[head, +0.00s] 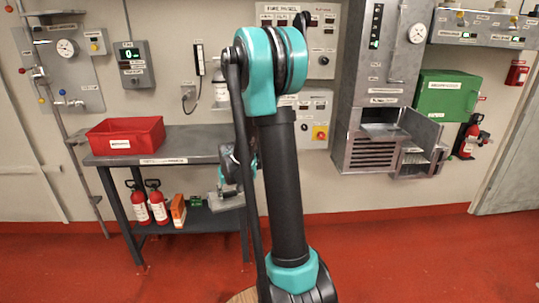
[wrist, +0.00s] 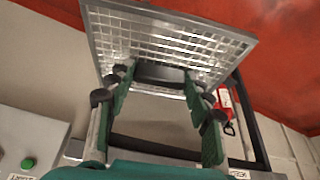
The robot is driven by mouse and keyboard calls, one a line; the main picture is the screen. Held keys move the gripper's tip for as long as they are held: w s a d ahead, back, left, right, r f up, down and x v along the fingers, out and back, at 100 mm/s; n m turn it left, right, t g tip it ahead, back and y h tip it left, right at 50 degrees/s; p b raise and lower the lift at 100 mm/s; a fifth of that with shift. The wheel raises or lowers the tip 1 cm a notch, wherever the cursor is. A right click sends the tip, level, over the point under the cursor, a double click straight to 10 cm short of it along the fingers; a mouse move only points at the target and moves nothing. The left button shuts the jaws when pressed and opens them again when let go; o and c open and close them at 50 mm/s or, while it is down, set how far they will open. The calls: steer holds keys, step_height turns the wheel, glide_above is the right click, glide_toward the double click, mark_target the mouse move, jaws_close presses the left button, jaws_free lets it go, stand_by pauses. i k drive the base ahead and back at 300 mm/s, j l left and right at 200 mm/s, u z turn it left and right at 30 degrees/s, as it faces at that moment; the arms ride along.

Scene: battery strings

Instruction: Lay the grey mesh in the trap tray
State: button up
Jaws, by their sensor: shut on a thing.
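The grey mesh (wrist: 165,40) is a square framed grid at the top of the wrist view. My gripper (wrist: 158,76) is shut on the mesh's dark grip block, between its two green fingers. In the head view my arm hides much of the gripper, and a grey flat piece, seemingly the mesh (head: 226,200), shows low beside the bench. A grey metal cabinet (head: 370,115) on the right wall has open tray-like parts (head: 424,152) at its lower right. I cannot tell which of these is the trap tray.
A red bin (head: 126,136) stands on the grey bench (head: 190,146) at left. Fire extinguishers (head: 148,203) and an orange box (head: 178,211) are on its lower shelf. A green box (head: 446,95) hangs right of the cabinet. The red floor (head: 420,255) at right is clear.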

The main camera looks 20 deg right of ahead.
mark_target(384, 133)
steer(key=k+l, duration=0.1)
steer(key=l, duration=0.85)
steer(key=k+l, duration=0.1)
steer(key=l, duration=1.8)
steer(key=k+l, duration=0.15)
steer(key=l, duration=0.8)
